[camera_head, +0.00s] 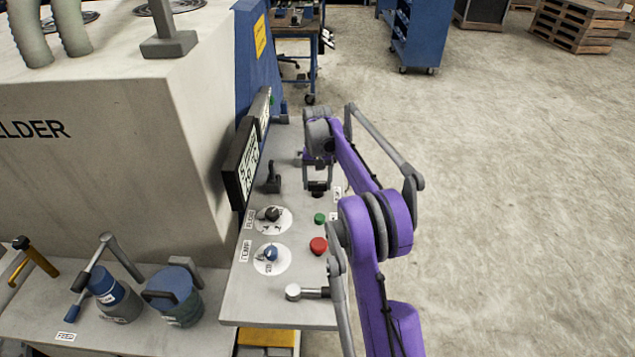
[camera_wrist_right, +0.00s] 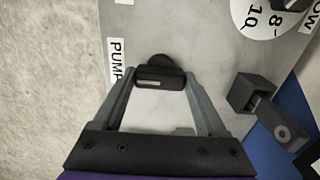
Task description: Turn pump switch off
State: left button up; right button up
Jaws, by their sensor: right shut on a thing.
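The pump switch (camera_wrist_right: 160,72) is a small black switch on the grey panel, beside a label reading PUMP (camera_wrist_right: 116,62). In the head view the switch (camera_head: 318,191) is partly hidden under my right gripper (camera_head: 318,176), which points down at the panel from above. In the right wrist view my right gripper (camera_wrist_right: 160,82) has one finger on each side of the switch and is shut on it. A pale mark shows on the switch's face. Which position the switch is in I cannot tell. My left gripper is not in view.
Open floor lies right.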

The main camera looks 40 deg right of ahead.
aim_at(317, 183)
jog(key=o, duration=1.3)
jog(key=shift+r, duration=0.1)
notch_tip(317, 183, up, 11)
jog(key=shift+p, duration=0.45)
